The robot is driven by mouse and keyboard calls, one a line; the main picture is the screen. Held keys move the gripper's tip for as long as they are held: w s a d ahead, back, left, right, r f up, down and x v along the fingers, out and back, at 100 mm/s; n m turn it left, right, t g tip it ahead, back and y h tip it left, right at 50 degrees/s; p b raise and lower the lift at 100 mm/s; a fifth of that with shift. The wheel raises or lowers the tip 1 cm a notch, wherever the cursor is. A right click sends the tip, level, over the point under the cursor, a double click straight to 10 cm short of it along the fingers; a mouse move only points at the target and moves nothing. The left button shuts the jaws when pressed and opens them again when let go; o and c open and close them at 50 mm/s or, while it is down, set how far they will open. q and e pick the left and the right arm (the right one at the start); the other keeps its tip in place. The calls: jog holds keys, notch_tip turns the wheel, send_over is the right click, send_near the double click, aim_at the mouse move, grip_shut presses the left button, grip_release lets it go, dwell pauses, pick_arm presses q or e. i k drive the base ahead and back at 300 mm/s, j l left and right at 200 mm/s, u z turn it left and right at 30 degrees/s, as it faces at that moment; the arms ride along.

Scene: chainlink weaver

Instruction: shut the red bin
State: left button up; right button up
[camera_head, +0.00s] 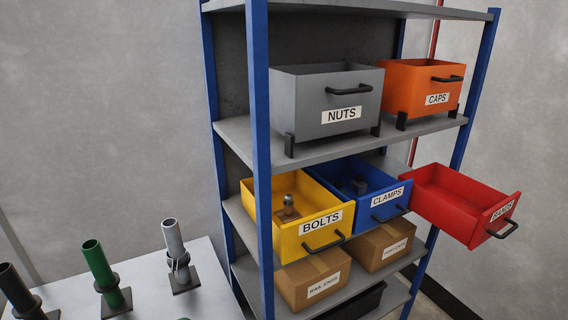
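The red bin (448,202) is at the right of the middle shelf level, pulled out well past the shelf front. Its open top shows an empty-looking inside. Its front panel has a white label (502,211) and a black bar handle (505,229) facing the lower right. Neither of my grippers shows in the head view, and nothing touches the handle.
A blue bin (394,208) and a yellow bin (286,238) sit left of the red one. Grey (308,112) and orange (409,80) bins stand above. Blue posts (258,130) frame the shelf. A table (210,290) with upright tubes is at lower left.

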aim_at(470, 211)
jog(key=z, duration=1.25)
